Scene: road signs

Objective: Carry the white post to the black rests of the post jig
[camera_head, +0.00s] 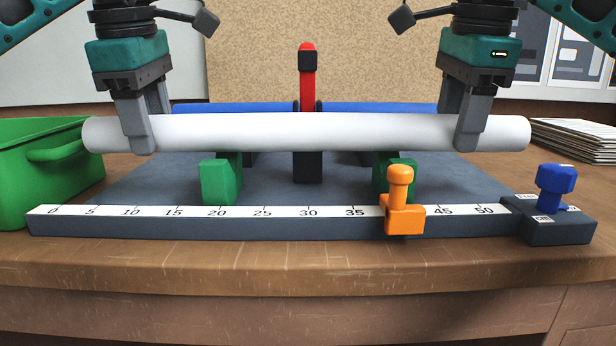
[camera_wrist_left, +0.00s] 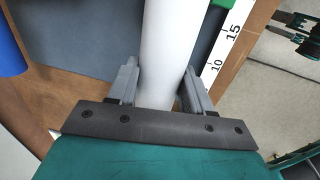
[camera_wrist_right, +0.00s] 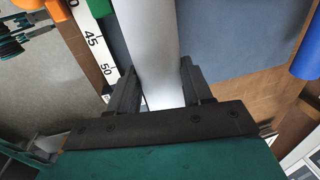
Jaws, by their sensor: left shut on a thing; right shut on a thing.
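The white post (camera_head: 308,131) lies level across the head view, above the post jig. My left gripper (camera_head: 147,128) is shut on the post near its left end. My right gripper (camera_head: 468,126) is shut on it near its right end. The post also shows between the fingers in the left wrist view (camera_wrist_left: 168,55) and the right wrist view (camera_wrist_right: 150,50). The post jig (camera_head: 130,187) has a grey base, a front ruler and two green blocks (camera_head: 220,180). Dark pieces behind the green blocks are mostly hidden by the post and blocks. I cannot tell whether the post touches anything below it.
An orange clamp (camera_head: 402,205) sits on the ruler just past 40. A blue knob (camera_head: 555,180) stands at the ruler's right end. A red upright lever (camera_head: 307,75) and a blue bar (camera_head: 235,107) are behind the post. A green bin (camera_head: 40,190) is left; papers (camera_head: 575,140) are right.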

